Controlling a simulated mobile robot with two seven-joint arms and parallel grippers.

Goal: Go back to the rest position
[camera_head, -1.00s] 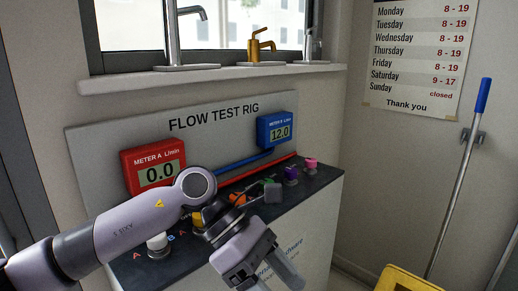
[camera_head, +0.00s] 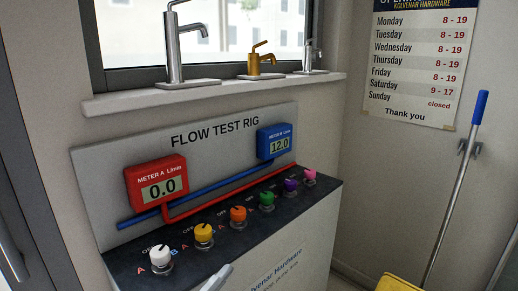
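The flow test rig (camera_head: 105,190) stands against the wall with its dark top in clear view. Its knobs run from front left to back right: white (camera_head: 159,256), yellow (camera_head: 203,233), orange (camera_head: 238,214), green (camera_head: 267,198), purple (camera_head: 290,185) and pink (camera_head: 310,174). Red meter A (camera_head: 155,183) reads 0.0 and blue meter B (camera_head: 274,141) reads 12.0. Only a grey fingertip of my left gripper (camera_head: 217,279) shows at the bottom edge, in front of the rig; the rest is out of frame. My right gripper is not in view.
A window sill (camera_head: 220,93) with several taps runs above the rig. A blue-handled pole (camera_head: 459,185) hangs on the right wall, with a yellow object (camera_head: 398,283) at its foot. An opening-hours sign (camera_head: 421,65) is on that wall.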

